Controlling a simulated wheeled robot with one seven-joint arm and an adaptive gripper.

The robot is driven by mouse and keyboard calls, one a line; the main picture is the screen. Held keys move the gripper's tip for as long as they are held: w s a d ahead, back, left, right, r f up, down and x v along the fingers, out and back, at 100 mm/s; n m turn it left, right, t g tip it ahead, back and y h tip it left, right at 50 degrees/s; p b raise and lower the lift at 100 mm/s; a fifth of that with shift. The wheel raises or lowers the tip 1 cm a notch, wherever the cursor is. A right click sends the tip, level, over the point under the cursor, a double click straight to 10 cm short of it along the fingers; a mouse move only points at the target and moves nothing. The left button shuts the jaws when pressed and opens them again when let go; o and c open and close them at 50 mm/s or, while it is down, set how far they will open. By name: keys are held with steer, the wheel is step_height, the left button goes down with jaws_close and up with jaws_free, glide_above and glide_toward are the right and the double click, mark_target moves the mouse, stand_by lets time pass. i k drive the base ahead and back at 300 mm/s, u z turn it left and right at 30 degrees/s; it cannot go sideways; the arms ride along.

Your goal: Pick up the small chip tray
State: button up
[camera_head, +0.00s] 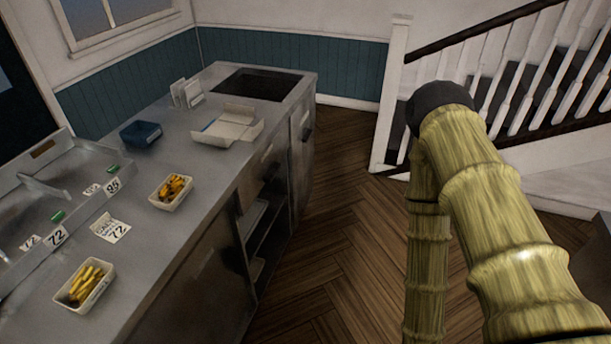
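Two pale trays of food stand on the metal counter (190,240). The nearer tray (98,297) is at the lower left and holds yellow chips (85,283). The farther tray (161,204) holds darker orange-brown pieces (174,187). They look similar in size, and I cannot tell for sure which one is the small chip tray. Both sit apart from my arm, which shows at the right over the wooden floor. My gripper is not in view.
A blue container (140,134), an open pale box (229,125) and upright white cards (187,93) stand farther back. A sunken metal basin (40,205) is at left. A staircase railing (395,95) stands behind my arm.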

mark_target(171, 193)
steer(key=k, duration=1.3)
steer(key=u, duration=0.75)
steer(key=i, duration=1.1)
steer(key=u, duration=0.1)
